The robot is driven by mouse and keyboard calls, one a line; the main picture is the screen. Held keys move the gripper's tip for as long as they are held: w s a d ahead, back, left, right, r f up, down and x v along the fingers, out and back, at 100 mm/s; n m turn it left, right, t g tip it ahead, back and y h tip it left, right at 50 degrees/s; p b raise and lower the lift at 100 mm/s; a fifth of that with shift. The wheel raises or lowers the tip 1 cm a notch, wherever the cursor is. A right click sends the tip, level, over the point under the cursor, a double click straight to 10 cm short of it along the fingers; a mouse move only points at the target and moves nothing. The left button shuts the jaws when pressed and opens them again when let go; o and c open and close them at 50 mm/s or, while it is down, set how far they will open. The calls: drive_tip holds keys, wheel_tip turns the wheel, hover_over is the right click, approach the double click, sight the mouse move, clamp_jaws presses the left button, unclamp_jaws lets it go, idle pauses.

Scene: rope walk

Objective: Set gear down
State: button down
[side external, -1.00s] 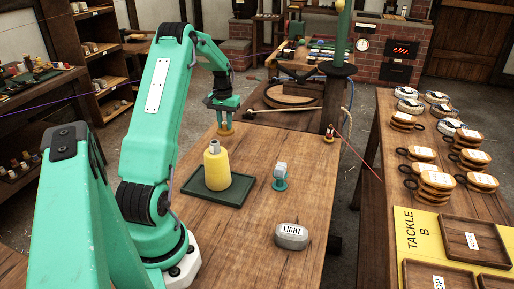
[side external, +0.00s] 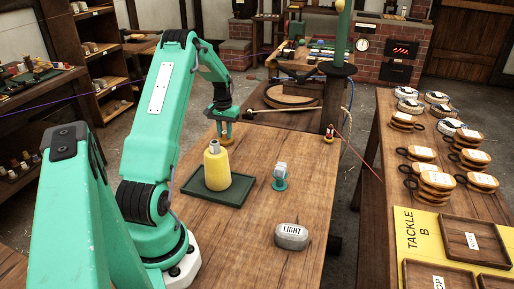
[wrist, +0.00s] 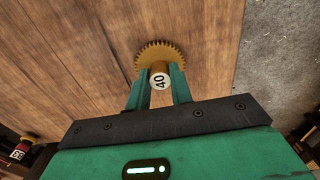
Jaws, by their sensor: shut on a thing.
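The gear is a golden toothed wheel (wrist: 152,52) with a round hub labelled "40", seen in the wrist view between my fingertips. My gripper (wrist: 158,84) is shut on its hub. In the side view my gripper (side external: 223,122) points down at the far end of the wooden bench (side external: 240,245). The gear (side external: 225,141) shows small and partly hidden beneath the fingers, low over the bench top. I cannot tell whether it touches the wood.
A small teal-based piece (side external: 280,178) and a grey "LIGHT" block (side external: 291,236) stand on the bench. A post (side external: 328,110) rises at the far right corner.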

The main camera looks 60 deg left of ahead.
sight(225, 132)
drive_tip(key=shift+f, duration=0.15)
drive_tip(key=c, duration=1.2)
unclamp_jaws()
drive_tip(key=shift+c, duration=0.2)
wheel_tip(225, 132, up, 12)
drive_tip(key=shift+r, duration=0.2)
